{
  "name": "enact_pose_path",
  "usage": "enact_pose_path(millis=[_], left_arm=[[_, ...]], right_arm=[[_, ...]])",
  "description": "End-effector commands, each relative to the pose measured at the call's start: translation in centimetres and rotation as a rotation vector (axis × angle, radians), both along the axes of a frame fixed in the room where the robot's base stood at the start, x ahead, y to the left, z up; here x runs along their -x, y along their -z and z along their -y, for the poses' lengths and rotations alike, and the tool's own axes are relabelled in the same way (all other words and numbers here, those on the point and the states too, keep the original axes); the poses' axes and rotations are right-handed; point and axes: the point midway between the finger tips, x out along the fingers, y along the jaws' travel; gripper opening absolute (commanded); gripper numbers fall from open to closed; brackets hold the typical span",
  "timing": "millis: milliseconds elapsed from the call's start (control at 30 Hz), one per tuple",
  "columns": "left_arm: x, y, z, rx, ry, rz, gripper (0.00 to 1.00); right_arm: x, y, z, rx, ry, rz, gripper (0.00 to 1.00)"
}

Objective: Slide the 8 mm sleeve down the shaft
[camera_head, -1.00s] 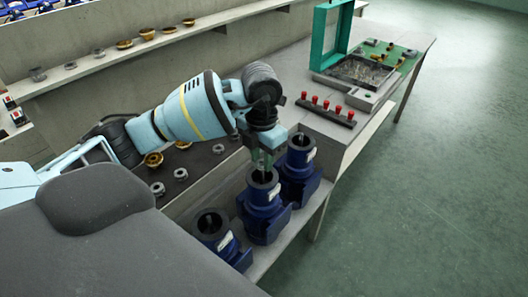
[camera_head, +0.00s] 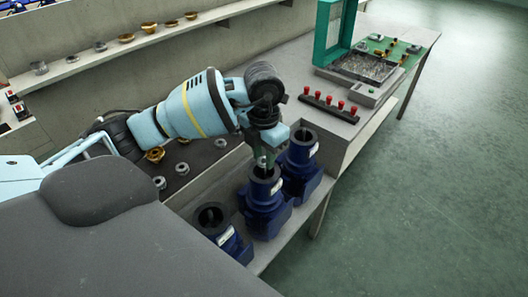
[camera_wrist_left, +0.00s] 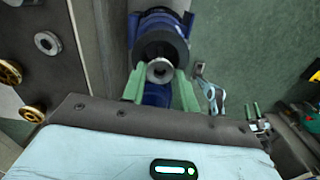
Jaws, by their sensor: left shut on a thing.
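My left gripper (camera_head: 262,163) hangs over the middle blue pump (camera_head: 265,202), fingers pointing down. In the left wrist view its two green fingers (camera_wrist_left: 160,88) are shut on the small grey metal sleeve (camera_wrist_left: 160,70), one on each side. The sleeve sits over the round dark opening at the pump's top. It also shows as a small bright ring in the head view (camera_head: 262,161). The shaft is mostly hidden, and I cannot tell how far down it the sleeve is. What looks like my right gripper (camera_wrist_left: 250,108) shows small at the right of the wrist view.
Blue pumps stand on either side, one nearer (camera_head: 229,238) and one farther (camera_head: 300,176). Metal rings and brass parts (camera_head: 155,154) lie on the dark strip to the left. A rack of red-topped pieces (camera_head: 328,107) and a green frame (camera_head: 330,35) stand behind. The floor at right is clear.

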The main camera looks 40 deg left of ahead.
Motion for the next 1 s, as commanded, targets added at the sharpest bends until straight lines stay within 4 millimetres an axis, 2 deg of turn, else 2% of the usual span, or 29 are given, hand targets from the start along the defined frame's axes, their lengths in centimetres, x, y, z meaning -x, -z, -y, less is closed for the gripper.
enact_pose_path(millis=[1000], left_arm=[[0.02, 0.72, -0.02, 0.000, 0.000, -0.001, 0.07]], right_arm=[[-0.19, -0.05, 0.07, 0.001, -0.002, 0.005, 0.36]])
